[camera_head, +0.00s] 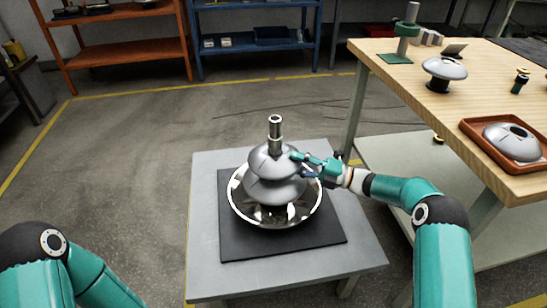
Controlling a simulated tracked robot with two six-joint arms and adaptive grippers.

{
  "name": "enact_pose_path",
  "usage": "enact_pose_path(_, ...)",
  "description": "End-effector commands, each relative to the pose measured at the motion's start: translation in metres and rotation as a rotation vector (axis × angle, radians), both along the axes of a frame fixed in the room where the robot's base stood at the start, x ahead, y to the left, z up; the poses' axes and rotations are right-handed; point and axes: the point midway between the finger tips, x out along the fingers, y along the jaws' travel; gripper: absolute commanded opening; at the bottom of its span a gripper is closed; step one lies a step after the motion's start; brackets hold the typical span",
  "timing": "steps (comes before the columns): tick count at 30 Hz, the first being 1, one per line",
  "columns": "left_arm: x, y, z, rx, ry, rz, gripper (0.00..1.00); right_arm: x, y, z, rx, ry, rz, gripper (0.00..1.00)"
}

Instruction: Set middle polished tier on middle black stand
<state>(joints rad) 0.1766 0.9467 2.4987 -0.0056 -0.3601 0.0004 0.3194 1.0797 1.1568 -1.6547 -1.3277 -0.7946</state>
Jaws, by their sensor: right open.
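A tiered fountain stands on the grey table. Its wide shiny bowl (240,205) holds a stack of grey polished domed tiers, with a lower tier (275,190) and a smaller upper tier (265,162). A metal post (275,130) rises through the top. My right gripper (299,164) is open at the right edge of the upper tier; I cannot tell whether it touches it. On the wooden bench, a polished domed tier (446,67) rests on a black stand (437,86). Another polished tier (510,140) lies in a brown tray (478,129). My left gripper is out of view.
The grey table (205,255) carries a black mat (240,246). Orange (130,50) and blue (255,45) shelves stand behind. The floor at left is clear.

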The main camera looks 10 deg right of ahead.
Motion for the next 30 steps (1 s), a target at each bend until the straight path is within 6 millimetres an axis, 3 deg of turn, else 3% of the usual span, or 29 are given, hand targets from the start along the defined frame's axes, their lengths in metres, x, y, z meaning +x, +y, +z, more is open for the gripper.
enact_pose_path(1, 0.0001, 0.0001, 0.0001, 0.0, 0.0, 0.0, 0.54, 0.0, 0.0, 0.0001, 0.0, 0.0, 0.0, 0.38)
enact_pose_path(8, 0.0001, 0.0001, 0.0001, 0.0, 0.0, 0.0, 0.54, -0.0001, 0.0004, -0.0012, -0.001, 0.002, 0.0, 0.0)
enact_pose_path(30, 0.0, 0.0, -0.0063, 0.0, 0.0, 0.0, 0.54, -0.0011, 0.0015, -0.0037, -0.027, 0.008, 0.004, 0.0)
